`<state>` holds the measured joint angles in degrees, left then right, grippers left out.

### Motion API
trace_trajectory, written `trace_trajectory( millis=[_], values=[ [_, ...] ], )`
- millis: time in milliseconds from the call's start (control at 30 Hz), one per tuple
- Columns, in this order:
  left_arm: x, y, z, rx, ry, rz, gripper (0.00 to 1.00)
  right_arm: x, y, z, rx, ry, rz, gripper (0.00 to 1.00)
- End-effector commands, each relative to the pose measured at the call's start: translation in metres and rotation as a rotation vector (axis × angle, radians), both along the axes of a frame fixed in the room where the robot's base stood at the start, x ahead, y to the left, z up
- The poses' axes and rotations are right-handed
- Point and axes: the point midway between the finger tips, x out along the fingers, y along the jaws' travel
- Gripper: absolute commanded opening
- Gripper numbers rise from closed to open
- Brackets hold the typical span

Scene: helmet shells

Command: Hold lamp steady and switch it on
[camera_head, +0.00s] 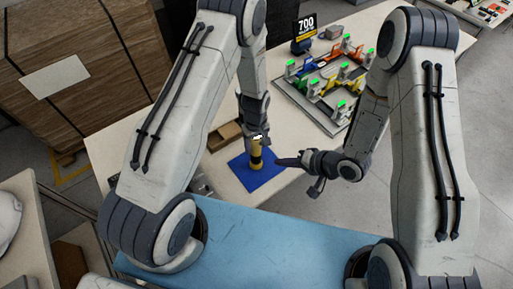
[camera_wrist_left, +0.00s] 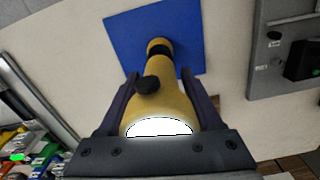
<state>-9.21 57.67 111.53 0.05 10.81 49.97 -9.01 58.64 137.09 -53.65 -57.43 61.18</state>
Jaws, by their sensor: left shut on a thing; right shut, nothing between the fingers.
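The lamp (camera_head: 256,163) is a yellow torch with a dark band, standing upright on a blue mat (camera_head: 270,182). My left gripper (camera_head: 257,140) comes down from above and is shut around its upper part. In the left wrist view the lamp (camera_wrist_left: 176,100) sits between the fingers of my left gripper (camera_wrist_left: 158,78). A black knob (camera_wrist_left: 147,85) sticks out from its side, and its end face (camera_wrist_left: 157,127) shows bright white. My right gripper (camera_head: 283,162) is shut and empty, pointing left at the lamp, with its tips close beside it; contact cannot be told.
A board with coloured parts and green-topped clamps (camera_head: 330,80) stands at the back right of the table. A small brown box (camera_head: 224,136) is left of the lamp. A large wooden crate (camera_head: 75,75) stands at the left. Bare tabletop lies behind the lamp.

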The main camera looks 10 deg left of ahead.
Motion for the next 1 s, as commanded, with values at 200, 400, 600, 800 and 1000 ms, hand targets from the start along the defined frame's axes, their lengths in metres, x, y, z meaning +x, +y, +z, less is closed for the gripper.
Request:
trace_trajectory(
  millis=[200,400,600,800,1000],
  values=[
    [0.000,0.000,0.000,-0.001,-0.001,0.000,0.00,0.000,0.000,0.000,0.000,0.000,0.000,0.00],
    [0.000,0.000,0.000,0.000,0.000,0.000,1.00,0.000,0.000,0.000,0.000,0.000,0.000,0.00],
    [0.000,0.000,0.001,-0.001,-0.001,0.000,1.00,0.000,0.000,0.000,0.000,0.000,0.000,0.00],
    [0.002,0.000,0.021,-0.001,-0.005,0.000,1.00,0.000,0.000,0.000,0.000,0.000,0.000,0.00],
    [0.002,0.000,0.064,-0.001,-0.006,0.000,1.00,0.000,0.000,0.000,0.000,0.000,0.000,0.00]
  ],
)
